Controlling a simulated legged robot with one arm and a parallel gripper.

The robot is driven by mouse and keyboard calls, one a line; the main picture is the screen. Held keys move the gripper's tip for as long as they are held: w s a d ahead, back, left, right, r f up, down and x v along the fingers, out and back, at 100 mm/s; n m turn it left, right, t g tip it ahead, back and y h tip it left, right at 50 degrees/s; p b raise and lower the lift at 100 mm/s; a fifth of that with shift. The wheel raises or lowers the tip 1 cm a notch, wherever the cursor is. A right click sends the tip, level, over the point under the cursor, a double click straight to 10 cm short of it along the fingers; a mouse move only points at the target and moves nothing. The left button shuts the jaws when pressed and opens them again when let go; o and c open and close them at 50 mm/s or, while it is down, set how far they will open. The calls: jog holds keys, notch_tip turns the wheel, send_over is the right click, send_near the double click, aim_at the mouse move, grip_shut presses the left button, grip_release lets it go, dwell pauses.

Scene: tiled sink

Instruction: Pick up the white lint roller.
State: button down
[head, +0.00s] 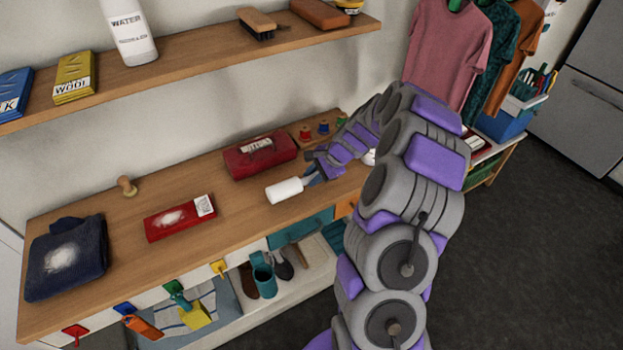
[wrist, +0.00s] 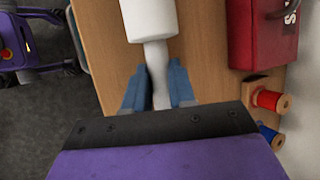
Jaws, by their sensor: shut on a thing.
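The white lint roller (head: 285,190) is near the front edge of the wooden counter, with its thick roll pointing left in the head view. In the wrist view the white roll (wrist: 150,18) is at the top and its narrower grey-white handle (wrist: 157,75) runs down between the blue fingers. My gripper (head: 315,176) comes from the right and is shut on the handle; its fingers also show in the wrist view (wrist: 158,88). Whether the roller touches the counter cannot be told.
A red tin box (head: 260,156) stands behind the roller, with thread spools (head: 315,130) to its right. A shelf (head: 190,60) hangs above. Counter between the boxes is clear.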

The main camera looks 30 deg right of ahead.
notch_tip(320, 180, up, 3)
jog(key=shift+f+p, duration=0.2)
jog(key=shift+p, duration=0.2)
jog(key=s+a+p, duration=0.1)
jog(key=s+a, duration=0.1)
jog(key=s, duration=0.5)
jog(key=s+a+p, duration=0.1)
jog(key=s+a, duration=0.1)
jog(key=s, duration=0.6)
jog(key=shift+s+a+r+p, duration=0.2)
jog(key=shift+a+r+p, duration=0.15)
jog(key=shift+r+p, duration=0.1)
